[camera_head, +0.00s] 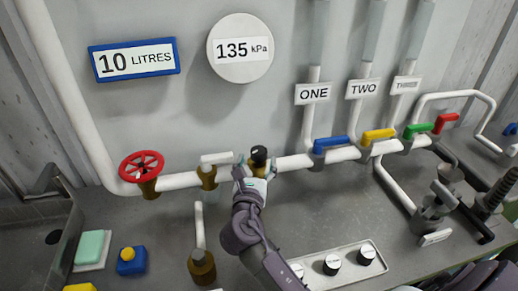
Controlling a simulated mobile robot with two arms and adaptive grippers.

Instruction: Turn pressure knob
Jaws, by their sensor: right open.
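A black-topped knob (258,156) stands on a brass fitting on the white pipe, near the middle of the camera_head view. My right gripper (256,170) is open at this knob, with its fingers on either side of the fitting. I cannot tell whether the fingers touch it. The gripper and wrist hide the lower part of the fitting. A round gauge (240,48) on the wall above reads 135 kPa. My left gripper is not in view.
A red handwheel (142,166) and a brass valve with a white lever (215,158) sit left on the pipe. Blue (331,143), yellow (379,136), green (417,130) and red (446,122) handles are right. A panel of black knobs (345,258) lies in front.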

